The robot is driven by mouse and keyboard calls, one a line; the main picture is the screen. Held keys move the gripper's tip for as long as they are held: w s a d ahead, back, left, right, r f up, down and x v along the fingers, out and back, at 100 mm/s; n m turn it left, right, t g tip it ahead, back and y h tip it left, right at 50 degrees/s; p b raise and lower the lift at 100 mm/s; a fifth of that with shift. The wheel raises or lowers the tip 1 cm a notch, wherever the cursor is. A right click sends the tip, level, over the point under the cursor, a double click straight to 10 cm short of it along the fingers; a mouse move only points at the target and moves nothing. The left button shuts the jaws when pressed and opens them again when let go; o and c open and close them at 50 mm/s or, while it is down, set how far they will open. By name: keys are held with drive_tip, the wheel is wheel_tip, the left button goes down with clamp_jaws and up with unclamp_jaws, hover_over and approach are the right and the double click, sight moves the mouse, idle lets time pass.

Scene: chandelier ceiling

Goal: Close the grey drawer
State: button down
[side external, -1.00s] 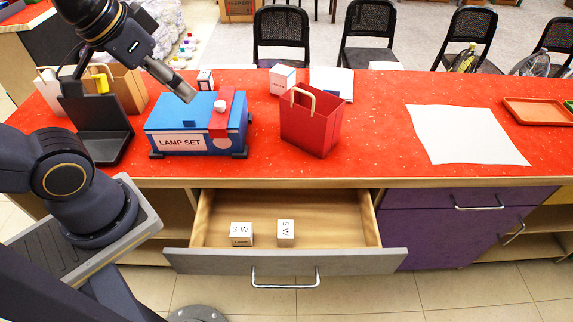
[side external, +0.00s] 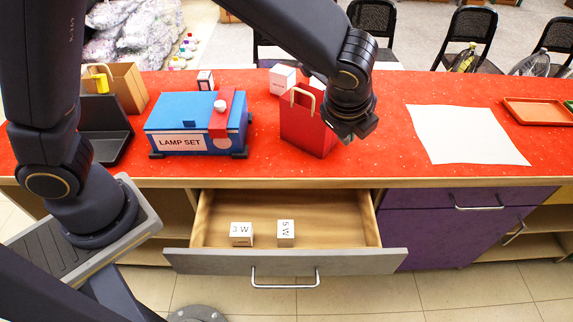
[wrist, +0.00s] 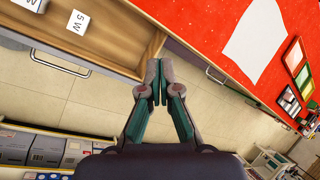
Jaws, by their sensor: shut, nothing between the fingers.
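The grey drawer (side external: 213,262) is pulled open below the red counter, with its metal handle (side external: 285,284) on the front. Two white boxes marked "3 W" (side external: 241,234) and "5 W" (side external: 286,233) stand inside it. My gripper (wrist: 159,98) is shut and empty, pointing down, just beyond the drawer's right side in the picture. In the side view my gripper (side external: 352,132) is above the counter beside the red bag; its fingertips are hard to make out.
On the counter (side external: 265,172) are a blue lamp set box (side external: 180,143), a red bag (side external: 305,128), a white sheet (side external: 466,134) and an orange tray (side external: 540,111). A closed purple drawer (side external: 425,198) is right of the grey one.

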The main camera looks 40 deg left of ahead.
drive_tip(key=s+d+f+m, duration=0.4)
drive_tip(key=s+d+f, duration=0.1)
drive_tip(key=d+f, duration=0.6)
drive_tip(key=s+d+f+m+g+y, duration=0.1)
drive_tip(key=s+d+f+m+g, duration=0.15)
drive_tip(key=s+f, duration=0.9)
hover_over(322, 270)
drive_tip(key=s+d, duration=0.2)
drive_tip(key=shift+m+t, duration=0.35)
drive_tip(key=shift+m, duration=0.1)
drive_tip(key=shift+w+a+f, duration=0.1)
drive_tip(key=shift+w+f, duration=0.05)
drive_tip(key=shift+f, duration=2.45)
drive_tip(key=shift+w+a+f, duration=0.1)
drive_tip(key=shift+f, duration=2.45)
drive_tip(key=w+a, duration=1.2)
drive_tip(key=shift+w+a, duration=0.3)
drive_tip(key=shift+a, duration=0.05)
